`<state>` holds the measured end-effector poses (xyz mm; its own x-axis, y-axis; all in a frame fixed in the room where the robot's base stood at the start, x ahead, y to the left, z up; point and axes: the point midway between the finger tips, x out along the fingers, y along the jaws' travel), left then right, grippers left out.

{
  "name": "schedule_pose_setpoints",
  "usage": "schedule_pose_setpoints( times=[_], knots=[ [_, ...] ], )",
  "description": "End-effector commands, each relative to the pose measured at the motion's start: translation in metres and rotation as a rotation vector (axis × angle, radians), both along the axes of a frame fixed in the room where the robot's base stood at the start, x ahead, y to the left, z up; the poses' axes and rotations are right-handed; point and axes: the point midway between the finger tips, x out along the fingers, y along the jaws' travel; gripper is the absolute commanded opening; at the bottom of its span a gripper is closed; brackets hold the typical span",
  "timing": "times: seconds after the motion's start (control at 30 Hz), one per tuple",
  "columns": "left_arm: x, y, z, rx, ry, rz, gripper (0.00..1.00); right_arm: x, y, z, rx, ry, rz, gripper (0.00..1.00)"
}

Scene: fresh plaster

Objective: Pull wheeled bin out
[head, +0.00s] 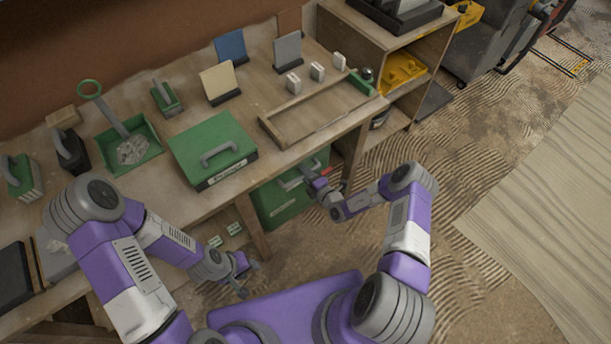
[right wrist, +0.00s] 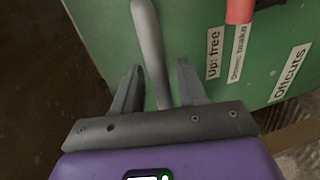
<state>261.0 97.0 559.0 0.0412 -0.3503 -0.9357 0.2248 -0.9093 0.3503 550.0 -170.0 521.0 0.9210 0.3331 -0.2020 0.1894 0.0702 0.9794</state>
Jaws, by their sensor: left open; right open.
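The green wheeled bin (head: 277,208) stands under the workbench, its front showing beside a bench leg. Its grey handle (right wrist: 149,45) runs between the fingers of my right gripper (right wrist: 160,78) in the right wrist view. These fingers are open, one on each side of the bar, with a gap to each. In the head view my right gripper (head: 313,181) is at the bin's upper front. A red lever (right wrist: 240,10) sits beside the labels "Up: free" and "Down: brake"; an "Offcuts" label is further right. My left gripper (head: 244,279) is open and empty, left of the bin. The bin's wheels are hidden.
A shelf unit (head: 423,60) stands right of the bin. The patterned floor (head: 440,230) is open to the right, with a pale wooden area (head: 545,210) beyond.

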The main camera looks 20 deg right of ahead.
Motion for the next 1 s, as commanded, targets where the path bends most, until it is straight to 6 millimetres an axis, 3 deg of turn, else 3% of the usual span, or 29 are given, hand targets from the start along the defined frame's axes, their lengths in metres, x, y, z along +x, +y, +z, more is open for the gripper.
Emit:
schedule_pose_setpoints(
  times=[0.3,0.53,0.6,1.0],
  knots=[
    [-0.0001,-0.0001,-0.001,0.0,0.0,0.0,0.43,0.0032,0.0017,-0.0002,0.0,0.001,0.001,0.41],
    [-0.0001,-0.0001,-0.001,0.0,0.0,0.0,0.43,0.0031,0.0017,-0.0002,-0.001,0.0,0.002,0.06],
    [-0.0001,-0.0001,-0.001,0.0,0.0,0.0,0.43,0.0032,0.0017,-0.0001,-0.001,0.0,0.002,0.0],
    [-0.0001,-0.0001,0.0025,0.0,0.0,0.0,0.43,-0.0041,-0.0015,0.0007,0.001,0.001,0.0,0.0]
  ],
)
